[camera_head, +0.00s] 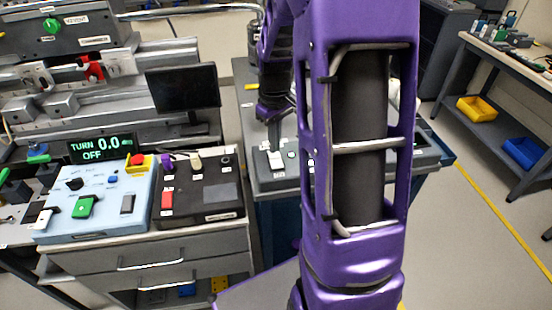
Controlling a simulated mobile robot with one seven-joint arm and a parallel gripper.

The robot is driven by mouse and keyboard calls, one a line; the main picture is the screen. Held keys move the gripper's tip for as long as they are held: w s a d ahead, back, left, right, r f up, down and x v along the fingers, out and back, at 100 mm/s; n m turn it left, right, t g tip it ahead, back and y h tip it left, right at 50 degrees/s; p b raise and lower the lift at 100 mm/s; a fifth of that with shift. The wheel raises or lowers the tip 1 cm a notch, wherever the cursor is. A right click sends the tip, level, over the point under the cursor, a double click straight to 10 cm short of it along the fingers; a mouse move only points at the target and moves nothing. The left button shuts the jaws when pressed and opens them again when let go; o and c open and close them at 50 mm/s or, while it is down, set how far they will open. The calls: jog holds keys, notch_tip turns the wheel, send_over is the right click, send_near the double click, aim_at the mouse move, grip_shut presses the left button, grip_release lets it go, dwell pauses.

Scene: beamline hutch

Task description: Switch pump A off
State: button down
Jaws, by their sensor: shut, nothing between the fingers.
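My gripper (273,143) is shut and empty, pointing down over a dark grey panel (262,178) right of the centre bench. Its tips are at or just above a white switch (275,160) on that panel; I cannot tell whether they touch. A small green spot (292,155) shows just right of the switch. My purple arm covers the middle of the panel. The labels there are too small to read, so I cannot tell which control is pump A's or its on or off position.
A light blue control box (60,228) and a black control box (215,211) stand on the drawer bench at left. A display (97,147) reads "TURN 0.0 OFF". A dark monitor (183,88) stands behind. A shelf with yellow (477,109) and blue (522,152) bins is at right.

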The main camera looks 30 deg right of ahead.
aim_at(275, 155)
jog(key=shift+f+b, duration=0.65)
jog(key=shift+f, duration=0.3)
dwell(0.9)
notch_tip(275, 155, up, 5)
jog(key=p, duration=0.4)
jog(key=shift+r, duration=1.05)
jog(key=shift+w, duration=0.1)
